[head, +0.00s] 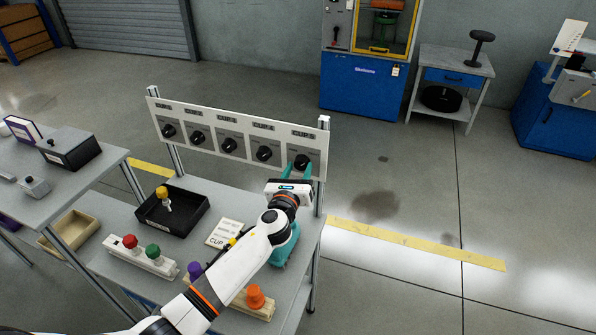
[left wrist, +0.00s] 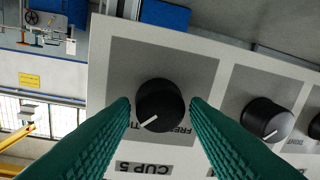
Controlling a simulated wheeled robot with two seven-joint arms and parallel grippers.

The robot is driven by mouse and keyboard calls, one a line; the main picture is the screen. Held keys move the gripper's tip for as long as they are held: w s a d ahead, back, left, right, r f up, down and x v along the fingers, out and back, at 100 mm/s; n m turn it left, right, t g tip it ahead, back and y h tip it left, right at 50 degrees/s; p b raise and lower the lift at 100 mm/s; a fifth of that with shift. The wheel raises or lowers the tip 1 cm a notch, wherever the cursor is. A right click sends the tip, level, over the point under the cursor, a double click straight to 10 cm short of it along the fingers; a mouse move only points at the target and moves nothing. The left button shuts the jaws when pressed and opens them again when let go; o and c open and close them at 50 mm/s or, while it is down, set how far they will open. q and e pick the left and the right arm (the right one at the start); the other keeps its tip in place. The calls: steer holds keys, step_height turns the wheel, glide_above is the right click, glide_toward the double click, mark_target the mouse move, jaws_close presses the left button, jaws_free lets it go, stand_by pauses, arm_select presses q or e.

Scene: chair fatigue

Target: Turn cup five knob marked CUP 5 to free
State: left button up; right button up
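The CUP 5 knob (head: 302,162) is a round black knob at the right end of a white upright panel (head: 240,125). In the left wrist view the knob (left wrist: 160,105) has a white pointer line aimed lower left. The word FREE shows at its lower right, and another label, partly hidden by a finger, at its left. My left gripper (head: 296,173) is at the knob. Its teal fingers (left wrist: 160,102) are on either side of the knob, apart, with slight gaps seeming to show. My right gripper is not in view.
Several similar knobs, one nearest (left wrist: 266,119), line the panel to the left. Below on the bench are a black tray (head: 172,222), a CUP card (head: 224,234), red and green buttons (head: 140,253), an orange knob (head: 255,296) and a teal object (head: 285,247) partly behind my arm.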

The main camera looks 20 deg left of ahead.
arm_select(q)
steer(key=c, duration=0.6)
steer(key=shift+n, duration=0.3)
steer(key=n, duration=0.3)
steer(key=shift+p, duration=0.35)
steer(key=n, duration=0.4)
steer(key=shift+r+g, duration=0.1)
steer(key=shift+g, duration=0.2)
steer(key=n+h+p, duration=0.1)
steer(key=n, duration=0.4)
steer(key=shift+a, duration=0.1)
steer(key=shift+n+h+p, duration=0.3)
steer(key=shift+n+p, duration=0.3)
steer(key=shift+n, duration=1.6)
